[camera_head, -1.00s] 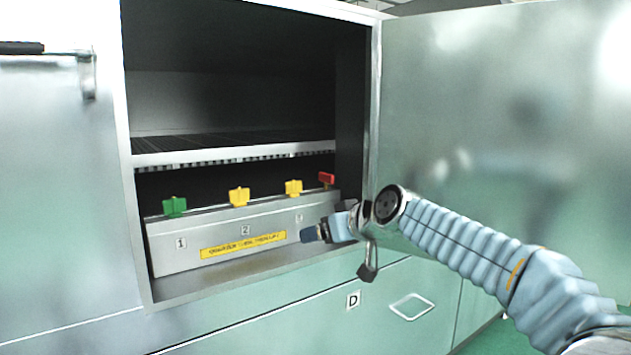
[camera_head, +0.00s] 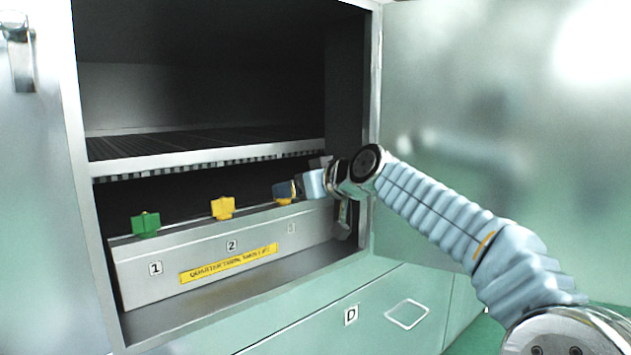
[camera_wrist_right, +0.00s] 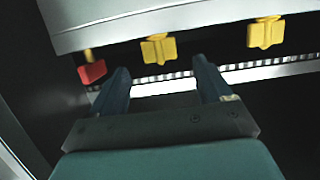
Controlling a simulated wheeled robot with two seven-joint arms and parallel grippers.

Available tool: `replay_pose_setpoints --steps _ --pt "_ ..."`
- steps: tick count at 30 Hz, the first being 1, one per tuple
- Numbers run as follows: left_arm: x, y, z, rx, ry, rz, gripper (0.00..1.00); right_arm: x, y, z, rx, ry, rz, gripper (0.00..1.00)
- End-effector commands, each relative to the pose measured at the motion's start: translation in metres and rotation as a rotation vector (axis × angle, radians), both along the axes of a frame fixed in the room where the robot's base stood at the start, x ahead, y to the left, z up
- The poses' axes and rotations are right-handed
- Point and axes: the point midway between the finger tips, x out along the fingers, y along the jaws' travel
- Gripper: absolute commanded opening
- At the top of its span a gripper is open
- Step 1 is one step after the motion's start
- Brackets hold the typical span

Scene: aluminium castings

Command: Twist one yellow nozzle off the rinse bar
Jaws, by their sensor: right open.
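The rinse bar (camera_head: 215,245) is a grey metal box low inside the open cabinet, marked 1, 2 and a faint third number. A yellow nozzle (camera_head: 222,207) stands above number 2. Another yellow nozzle (camera_wrist_right: 158,48) stands above the third mark and is partly hidden by my right gripper (camera_head: 284,189) in the head view. My right gripper (camera_wrist_right: 161,64) is open. In the wrist view this nozzle lies just past the fingertips, lined up with the gap between them; contact cannot be told. My left gripper is not in view.
A green nozzle (camera_head: 146,223) stands at the bar's left end. A red nozzle (camera_wrist_right: 92,70) sits beside the fingers in the wrist view. A rack shelf (camera_head: 205,158) lies above the bar. The open door (camera_head: 500,130) is at the right.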

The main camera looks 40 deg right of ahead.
Motion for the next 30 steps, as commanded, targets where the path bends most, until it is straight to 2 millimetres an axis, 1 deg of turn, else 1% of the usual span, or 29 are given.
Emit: replay_pose_setpoints --steps 1,3,6,9,14,21,22,23,30 --pt "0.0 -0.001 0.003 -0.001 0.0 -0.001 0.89 0.011 0.001 -0.003 0.0 0.003 0.001 0.79" --pt "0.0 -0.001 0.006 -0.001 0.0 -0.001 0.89 0.024 0.002 -0.007 0.0 0.003 0.001 0.79" --pt "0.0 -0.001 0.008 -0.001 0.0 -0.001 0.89 0.04 0.003 -0.011 0.0 0.002 0.001 0.79" --pt "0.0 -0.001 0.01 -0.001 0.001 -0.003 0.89 0.051 0.004 -0.015 0.0 0.0 0.0 0.79" --pt "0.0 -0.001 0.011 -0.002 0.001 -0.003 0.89 0.058 0.005 -0.018 0.0 -0.001 0.0 0.79" --pt "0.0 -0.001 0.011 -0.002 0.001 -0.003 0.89 0.059 0.005 -0.019 0.0 -0.001 0.0 0.79" --pt "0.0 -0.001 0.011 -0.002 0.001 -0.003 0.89 0.059 0.005 -0.019 0.0 -0.001 0.0 0.77" --pt "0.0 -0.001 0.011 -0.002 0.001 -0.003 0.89 0.059 0.005 -0.019 0.0 0.0 0.0 0.73" --pt "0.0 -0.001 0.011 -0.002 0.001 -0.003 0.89 0.059 0.005 -0.018 0.0 0.0 0.0 0.36"
